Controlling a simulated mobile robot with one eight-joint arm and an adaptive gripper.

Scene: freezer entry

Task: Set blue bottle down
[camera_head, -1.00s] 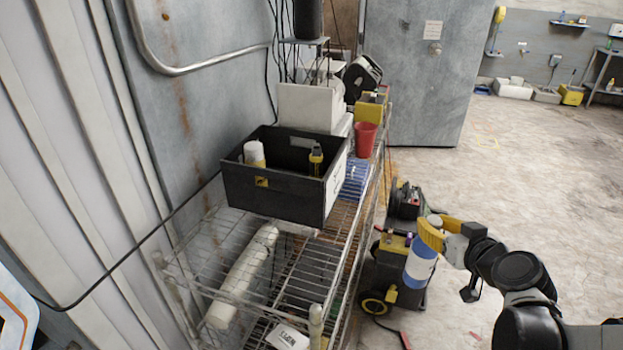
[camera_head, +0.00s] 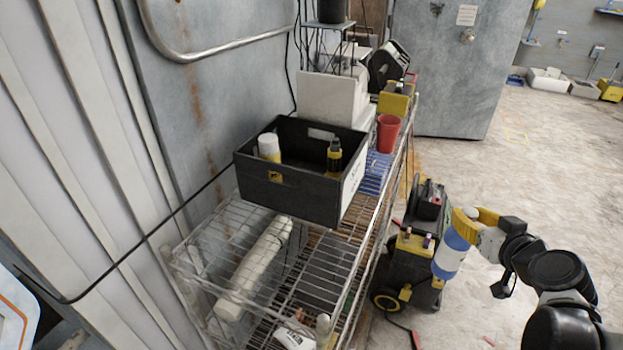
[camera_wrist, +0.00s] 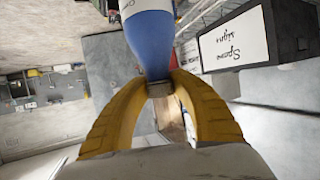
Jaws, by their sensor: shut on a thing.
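The blue bottle (camera_head: 452,252) has a blue body with a white band and hangs in the air to the right of the wire shelf. My gripper (camera_head: 465,222) is shut on its top, with yellow fingers around the neck. In the wrist view the bottle (camera_wrist: 150,40) sits between the yellow fingertips of my gripper (camera_wrist: 160,86). The bottle is apart from the shelf, and its base is beyond the top edge of the wrist view.
The wire shelf (camera_head: 205,245) holds a black bin (camera_head: 290,195) with a white-capped container and a dark bottle in it, and a red cup (camera_head: 387,133). A black and yellow wheeled machine (camera_head: 408,270) stands right of the shelf. Bare wire lies in front of the bin.

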